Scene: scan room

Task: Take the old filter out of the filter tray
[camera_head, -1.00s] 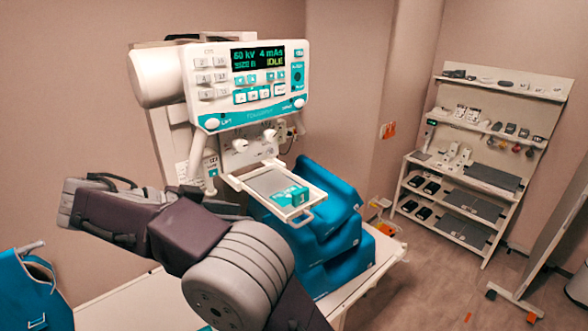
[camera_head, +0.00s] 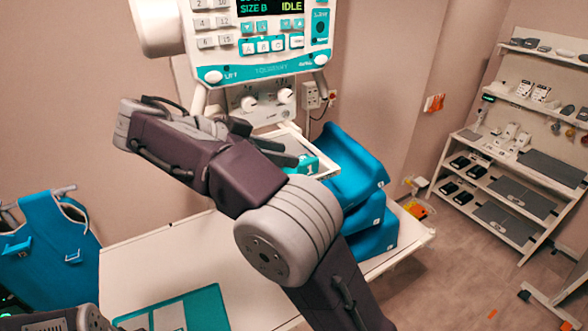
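The filter tray (camera_head: 317,149) sticks out below the control head, above the blue steps, with its left part hidden behind my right arm. A teal block marked 1, the old filter (camera_head: 309,168), lies at the tray's near end, partly covered by my arm. My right gripper (camera_head: 268,141) reaches over the tray from the left. Its dark fingers look apart, with the block just beyond their tips; I see nothing held between them. My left gripper is out of view; only a dark piece of my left arm shows at the bottom left.
The control head (camera_head: 262,45) hangs above the tray, its display reading IDLE. A white table (camera_head: 165,260) carries a teal-edged mat (camera_head: 205,308). A blue apron (camera_head: 45,235) hangs left. Shelves (camera_head: 515,150) stand right.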

